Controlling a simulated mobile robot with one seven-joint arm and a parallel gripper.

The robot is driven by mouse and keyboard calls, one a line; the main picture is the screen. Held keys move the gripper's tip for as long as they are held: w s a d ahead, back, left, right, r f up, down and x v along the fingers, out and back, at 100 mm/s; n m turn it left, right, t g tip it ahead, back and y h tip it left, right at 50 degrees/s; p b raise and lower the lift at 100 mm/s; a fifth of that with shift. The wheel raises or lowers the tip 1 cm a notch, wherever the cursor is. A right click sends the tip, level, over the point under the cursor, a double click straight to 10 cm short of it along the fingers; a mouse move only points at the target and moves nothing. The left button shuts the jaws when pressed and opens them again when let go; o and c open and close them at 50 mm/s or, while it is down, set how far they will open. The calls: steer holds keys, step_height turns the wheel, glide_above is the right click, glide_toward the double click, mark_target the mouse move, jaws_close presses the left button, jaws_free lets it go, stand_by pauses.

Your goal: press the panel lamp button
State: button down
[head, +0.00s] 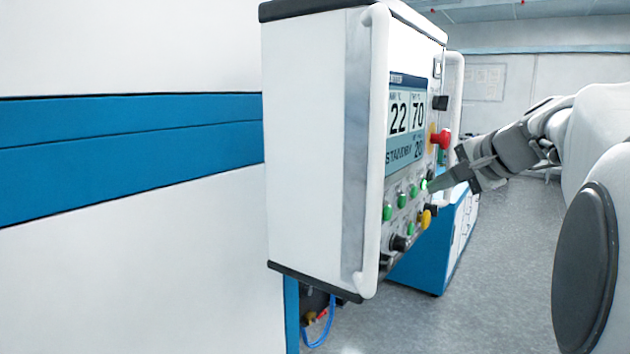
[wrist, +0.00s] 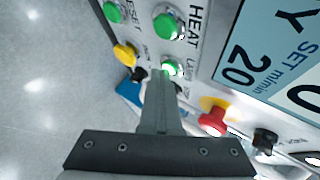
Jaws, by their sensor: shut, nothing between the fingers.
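The lamp button (wrist: 173,68) is a small green button beside the label LAMP in the wrist view. It looks bright, with a pale centre, and my fingertips partly cover it. In the head view the same button (head: 424,184) is the bright green one at the right end of the green row. My gripper (head: 434,185) is shut and empty, its tips right at this button. It also shows in the wrist view (wrist: 159,76), pointing at the panel. I cannot tell whether the tips touch the button or whether it is pushed in.
The control panel (head: 310,150) carries a display (head: 406,115), a red emergency knob (head: 442,139), a yellow button (head: 425,219), black knobs and other green buttons, including HEAT (wrist: 168,24). A white handle rail (head: 375,150) runs down its near edge. Open floor lies right.

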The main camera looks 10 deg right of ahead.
stand_by(0.4)
steer(key=shift+s+d, duration=0.45)
steer(key=shift+s, duration=0.15)
steer(key=s+d+b, duration=0.1)
steer(key=s+d, duration=0.2)
steer(key=shift+s+d, duration=0.15)
steer(key=shift+s, duration=0.25)
stand_by(0.6)
